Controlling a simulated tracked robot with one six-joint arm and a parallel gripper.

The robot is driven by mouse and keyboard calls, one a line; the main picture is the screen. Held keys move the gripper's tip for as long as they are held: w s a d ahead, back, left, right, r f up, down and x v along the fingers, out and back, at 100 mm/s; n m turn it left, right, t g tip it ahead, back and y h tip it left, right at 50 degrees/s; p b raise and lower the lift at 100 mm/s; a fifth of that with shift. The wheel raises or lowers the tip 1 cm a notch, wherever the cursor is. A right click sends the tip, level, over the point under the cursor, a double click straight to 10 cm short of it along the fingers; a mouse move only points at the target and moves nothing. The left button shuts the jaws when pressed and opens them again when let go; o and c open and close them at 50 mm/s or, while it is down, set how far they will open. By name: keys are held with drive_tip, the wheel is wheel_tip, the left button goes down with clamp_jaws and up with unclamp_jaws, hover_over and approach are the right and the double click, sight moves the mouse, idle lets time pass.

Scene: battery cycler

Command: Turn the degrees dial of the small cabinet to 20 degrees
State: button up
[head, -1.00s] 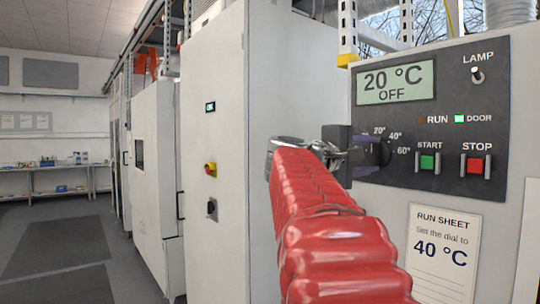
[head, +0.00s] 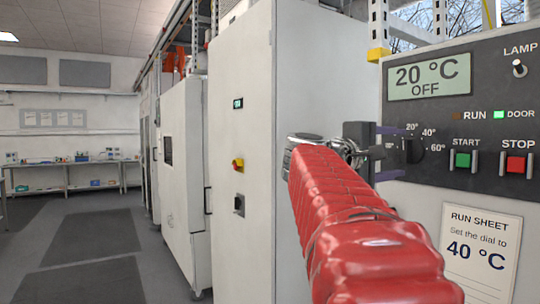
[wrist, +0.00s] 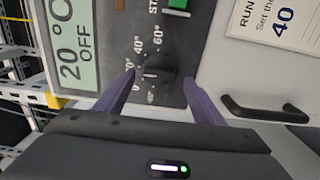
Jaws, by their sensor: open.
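The degrees dial (head: 414,150) is a round black knob on the dark panel of the small cabinet, with printed marks such as 20°, 40° and 60° around it. It also shows in the wrist view (wrist: 157,66). Its pointer is too small to read surely. The display (head: 430,80) above it reads 20 °C OFF. My gripper (head: 392,152) is open in front of the panel. In the wrist view my gripper's purple fingers (wrist: 159,77) lie on either side of the dial, with nothing held; I cannot tell whether they touch it.
Green START (head: 463,160) and red STOP (head: 516,165) buttons sit right of the dial. A lamp switch (head: 519,68) is above. A run sheet (head: 481,250) reading 40 °C is below. A black handle (wrist: 265,109) shows in the wrist view. A tall white cabinet (head: 270,230) stands left.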

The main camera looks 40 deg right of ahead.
drive_tip(key=w+a, duration=0.1)
drive_tip(key=a, duration=1)
drive_tip(key=shift+w, duration=0.4)
drive_tip(key=w+a+f+t+y, duration=0.2)
drive_tip(key=a+f+y, duration=0.1)
drive_tip(key=f, duration=0.6)
drive_tip(key=w+a+f+n+t+y, duration=0.1)
drive_tip(key=w+a+f+t+y, duration=0.2)
drive_tip(key=f, duration=0.6)
drive_tip(key=w+a+f+t+y, duration=0.1)
drive_tip(key=w+a+f+y, duration=0.2)
drive_tip(key=f, duration=0.6)
drive_tip(key=s+a+f+y, duration=0.2)
drive_tip(key=a+f, duration=0.3)
drive_tip(key=a, duration=0.4)
drive_tip(key=s+a+f+t+y, duration=0.1)
drive_tip(key=a+f+y, duration=0.3)
drive_tip(key=a, duration=0.5)
drive_tip(key=s+a+f+t+y, duration=0.1)
drive_tip(key=s+a+f+y, duration=0.1)
drive_tip(key=a+f, duration=0.6)
drive_tip(key=shift+s+a+f+n+y, duration=0.25)
drive_tip(key=shift+s+a+n+y, duration=0.2)
drive_tip(key=shift+a, duration=0.55)
